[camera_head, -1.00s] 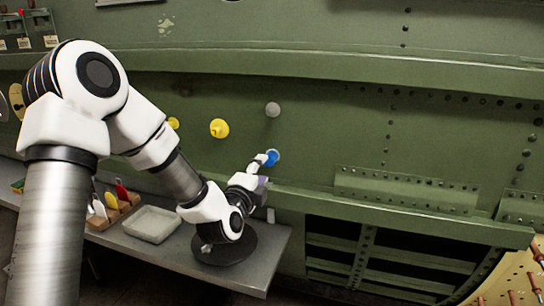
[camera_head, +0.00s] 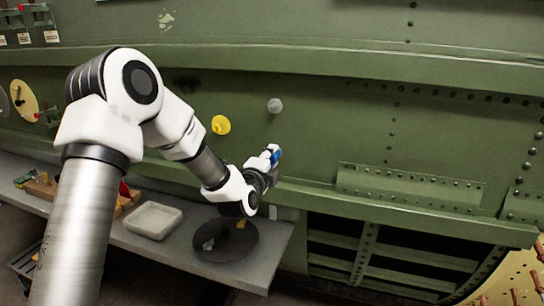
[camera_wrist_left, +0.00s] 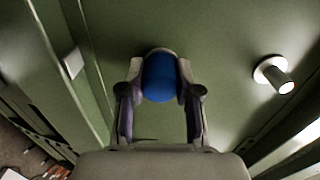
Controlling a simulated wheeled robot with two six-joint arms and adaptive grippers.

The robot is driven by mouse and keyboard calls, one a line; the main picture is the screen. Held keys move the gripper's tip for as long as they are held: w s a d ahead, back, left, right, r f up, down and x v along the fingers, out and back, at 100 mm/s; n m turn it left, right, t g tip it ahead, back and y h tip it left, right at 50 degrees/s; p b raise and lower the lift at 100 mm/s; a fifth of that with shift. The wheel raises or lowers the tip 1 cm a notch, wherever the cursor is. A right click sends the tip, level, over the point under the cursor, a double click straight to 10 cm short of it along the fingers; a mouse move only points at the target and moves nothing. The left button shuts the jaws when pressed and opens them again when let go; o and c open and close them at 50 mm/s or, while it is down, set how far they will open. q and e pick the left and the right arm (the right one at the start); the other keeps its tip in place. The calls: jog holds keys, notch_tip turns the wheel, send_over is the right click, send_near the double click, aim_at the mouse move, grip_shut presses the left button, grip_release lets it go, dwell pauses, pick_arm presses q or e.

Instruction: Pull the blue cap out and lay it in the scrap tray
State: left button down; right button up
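The blue cap (camera_head: 276,157) is at the green fuselage skin, just above a ledge. In the left wrist view the blue cap (camera_wrist_left: 160,79) sits between both fingers of my left gripper (camera_wrist_left: 160,82), which appear to touch its sides. A pale rim shows behind the cap; I cannot tell whether it is still seated in the skin. In the head view my left gripper (camera_head: 269,158) partly covers the cap. A pale, empty rectangular tray (camera_head: 153,221), likely the scrap tray, stands on the grey bench. My right gripper is out of view.
A yellow cap (camera_head: 221,125) and a grey one (camera_head: 274,105) stick out of the skin nearby; a pale cylindrical plug (camera_wrist_left: 275,76) shows in the wrist view. The ledge (camera_head: 330,198) runs below the blue cap.

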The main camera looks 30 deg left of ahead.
pick_arm(q)
jog(key=shift+s, duration=0.2)
jog(key=shift+s+d, duration=0.2)
jog(key=shift+s, duration=0.45)
jog(key=shift+s, duration=0.2)
jog(key=shift+v, duration=0.8)
jog(key=shift+s+d, duration=0.1)
jog(key=v, duration=0.2)
jog(key=shift+s, duration=0.4)
